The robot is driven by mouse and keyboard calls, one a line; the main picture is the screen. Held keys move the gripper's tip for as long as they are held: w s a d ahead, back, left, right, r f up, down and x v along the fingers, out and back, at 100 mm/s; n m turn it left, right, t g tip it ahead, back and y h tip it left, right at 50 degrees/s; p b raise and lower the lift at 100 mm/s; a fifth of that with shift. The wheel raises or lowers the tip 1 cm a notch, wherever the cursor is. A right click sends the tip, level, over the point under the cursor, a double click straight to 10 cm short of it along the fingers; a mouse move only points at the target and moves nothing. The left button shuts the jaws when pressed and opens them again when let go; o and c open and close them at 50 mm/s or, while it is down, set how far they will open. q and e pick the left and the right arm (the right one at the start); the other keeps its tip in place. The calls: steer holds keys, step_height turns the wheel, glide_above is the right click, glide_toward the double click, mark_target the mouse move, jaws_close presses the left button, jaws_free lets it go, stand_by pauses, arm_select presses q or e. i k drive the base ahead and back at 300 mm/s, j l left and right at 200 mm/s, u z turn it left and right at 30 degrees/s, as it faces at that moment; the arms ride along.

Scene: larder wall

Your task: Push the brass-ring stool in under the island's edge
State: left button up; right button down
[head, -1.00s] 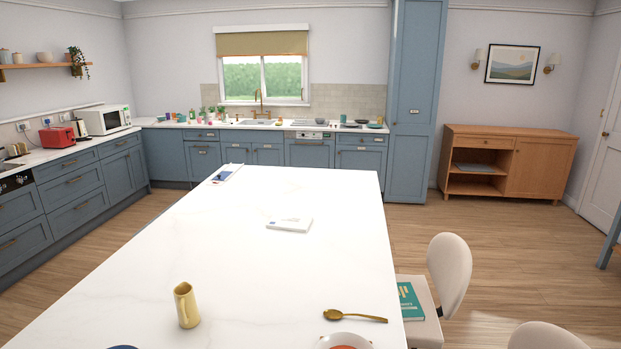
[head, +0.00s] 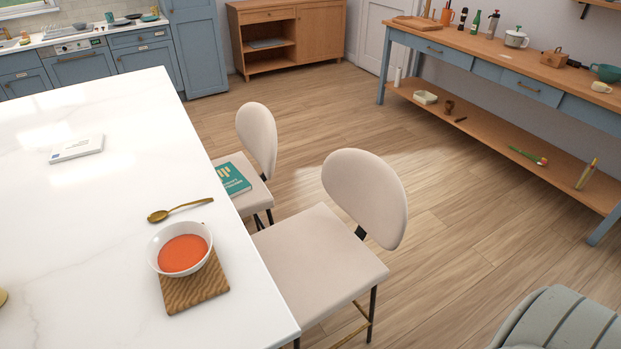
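Two cream stools with rounded backs stand along the right side of the white island (head: 120,240) in the head view. The nearer stool (head: 318,255) has dark legs and a brass-coloured bar low between them; its seat stands mostly out from the island's edge. I cannot tell whether that bar is a full ring. The farther stool (head: 258,140) has a teal book (head: 232,179) on its seat, and its lower part is largely hidden. Neither of my grippers shows.
A bowl of orange soup (head: 182,250) on a wooden board and a brass spoon (head: 178,210) lie near the island's edge. A grey-green padded seat (head: 565,322) is at the lower right. A long workbench (head: 480,70) lines the right wall. Open wooden floor lies between.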

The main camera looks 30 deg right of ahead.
mark_target(318, 266)
steer(key=z, duration=1.05)
steer(key=i+l+u, duration=0.1)
steer(key=u, duration=0.65)
steer(key=i+l+u, duration=0.1)
steer(key=l+u, duration=0.35)
steer(key=l, duration=0.25)
steer(key=l+u, duration=0.45)
steer(key=l, duration=0.25)
steer(key=k+l+u, duration=0.2)
steer(key=l+u, duration=0.25)
steer(key=l, duration=0.25)
